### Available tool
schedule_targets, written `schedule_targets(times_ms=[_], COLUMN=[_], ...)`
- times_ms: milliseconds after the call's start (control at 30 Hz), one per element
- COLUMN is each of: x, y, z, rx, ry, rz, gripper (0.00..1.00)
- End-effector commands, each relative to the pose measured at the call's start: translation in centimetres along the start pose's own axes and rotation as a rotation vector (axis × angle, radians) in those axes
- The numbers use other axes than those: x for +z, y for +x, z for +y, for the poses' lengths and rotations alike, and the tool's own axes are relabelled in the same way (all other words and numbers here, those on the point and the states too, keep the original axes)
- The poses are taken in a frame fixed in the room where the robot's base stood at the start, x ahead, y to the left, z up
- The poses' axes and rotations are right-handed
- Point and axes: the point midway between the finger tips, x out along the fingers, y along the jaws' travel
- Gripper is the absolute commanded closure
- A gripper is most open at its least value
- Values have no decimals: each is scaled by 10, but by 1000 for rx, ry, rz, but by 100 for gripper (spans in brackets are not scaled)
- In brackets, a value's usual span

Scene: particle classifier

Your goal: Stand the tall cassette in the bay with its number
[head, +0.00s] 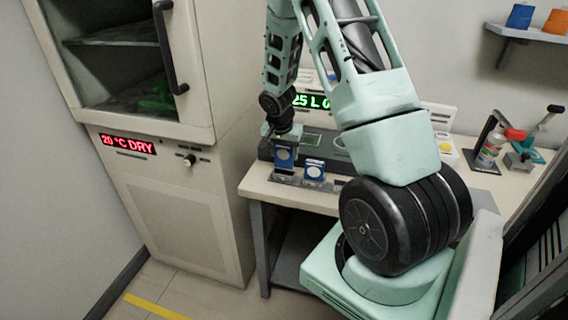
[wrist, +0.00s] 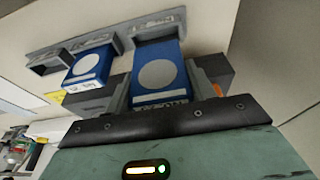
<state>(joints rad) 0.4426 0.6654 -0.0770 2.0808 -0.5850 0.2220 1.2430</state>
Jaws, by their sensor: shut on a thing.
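My gripper (head: 284,138) is shut on a blue cassette (head: 284,157) with a pale round disc on its face. In the wrist view this cassette (wrist: 158,76) sits between the two grey fingers, its far end at or in one bay of the grey rack (wrist: 122,37). I cannot tell whether it is seated. A second blue cassette (head: 314,171) stands beside it to the right; in the wrist view it (wrist: 88,68) is at the left, in the neighbouring bay. The bay numbers are too small to read. The rack (head: 292,181) lies along the table's front edge.
A cabinet (head: 186,190) with a red "20 °C DRY" display stands close at the left, its upper door open. A dark machine with a green display (head: 312,102) stands behind the cassettes. My arm hides the table's middle. Bottle and tools (head: 492,150) stand at the right.

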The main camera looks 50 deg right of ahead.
Motion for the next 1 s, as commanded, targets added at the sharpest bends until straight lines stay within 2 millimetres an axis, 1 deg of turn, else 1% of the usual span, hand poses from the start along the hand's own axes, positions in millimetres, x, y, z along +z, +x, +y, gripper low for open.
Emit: schedule_targets(times_ms=[200, 300, 567, 700, 733, 767, 800, 1000], x=[9, 11, 11, 12, 12, 12, 12, 12], y=[29, 38, 40, 44, 44, 43, 43, 43], z=[0, 0, 0, 0, 0, 0, 0, 0], rx=[2, 1, -2, -1, -1, -1, -1, -1], ry=[-4, -4, -2, -2, -2, -2, -2, -2], rz=[-1, 0, 1, 1, 1, 1, 1, 1], gripper=[73, 73, 73, 73, 43, 35, 24, 24])
